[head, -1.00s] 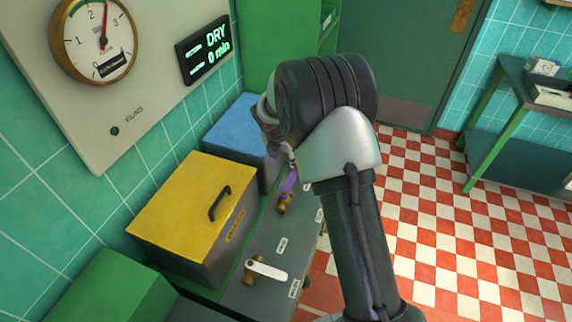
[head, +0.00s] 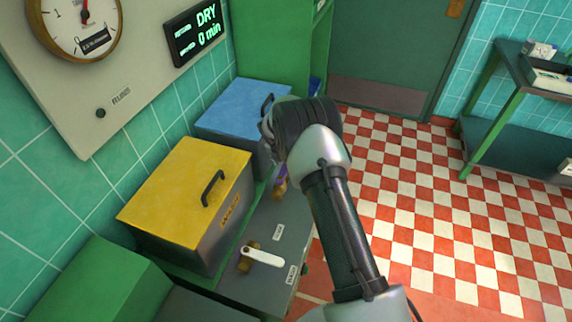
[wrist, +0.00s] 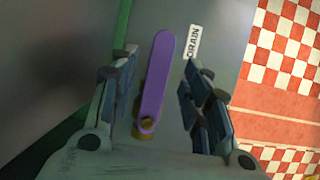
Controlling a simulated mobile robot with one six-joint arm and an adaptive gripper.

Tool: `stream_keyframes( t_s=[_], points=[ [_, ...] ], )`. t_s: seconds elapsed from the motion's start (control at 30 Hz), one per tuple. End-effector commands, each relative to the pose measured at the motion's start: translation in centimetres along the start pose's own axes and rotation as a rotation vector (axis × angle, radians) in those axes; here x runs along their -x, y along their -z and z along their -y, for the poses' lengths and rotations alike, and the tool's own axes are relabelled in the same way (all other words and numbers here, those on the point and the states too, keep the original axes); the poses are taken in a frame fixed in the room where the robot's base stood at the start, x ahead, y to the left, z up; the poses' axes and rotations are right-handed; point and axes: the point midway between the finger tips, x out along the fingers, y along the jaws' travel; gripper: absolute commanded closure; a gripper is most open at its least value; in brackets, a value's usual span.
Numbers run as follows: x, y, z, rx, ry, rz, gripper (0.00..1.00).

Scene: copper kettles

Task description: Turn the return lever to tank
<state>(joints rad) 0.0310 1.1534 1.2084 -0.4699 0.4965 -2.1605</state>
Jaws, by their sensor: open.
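A purple lever (wrist: 157,82) on a brass valve stub (wrist: 145,128) stands out over the dark counter in the wrist view. Its tip points up in the picture, beside a DRAIN label (wrist: 193,42) on its right. My gripper (wrist: 160,65) is open, with one finger on each side of the lever and a gap on both sides. In the head view the purple lever (head: 281,173) is mostly hidden by my arm. A white lever (head: 263,257) on another brass stub lies nearer, pointing right. No label naming the return lever is readable.
A yellow-lidded box (head: 185,190) and a blue-lidded box (head: 240,108) stand along the wall behind the levers. A display (head: 195,32) reads DRY, 0 min, near a round gauge (head: 80,22). The checkered floor (head: 440,215) at right is clear.

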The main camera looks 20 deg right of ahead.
Motion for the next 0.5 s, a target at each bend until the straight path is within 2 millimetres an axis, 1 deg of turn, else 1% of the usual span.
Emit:
stream_keyframes(
  t_s=[0.03,0.2,0.5],
  points=[
    [-0.9,0.1,0.0,-0.001,0.000,0.000,0.57],
    [-2.2,0.0,0.0,-0.001,0.000,0.000,0.57],
    [-2.4,-0.1,0.0,-0.001,0.000,0.000,0.57]
  ],
)
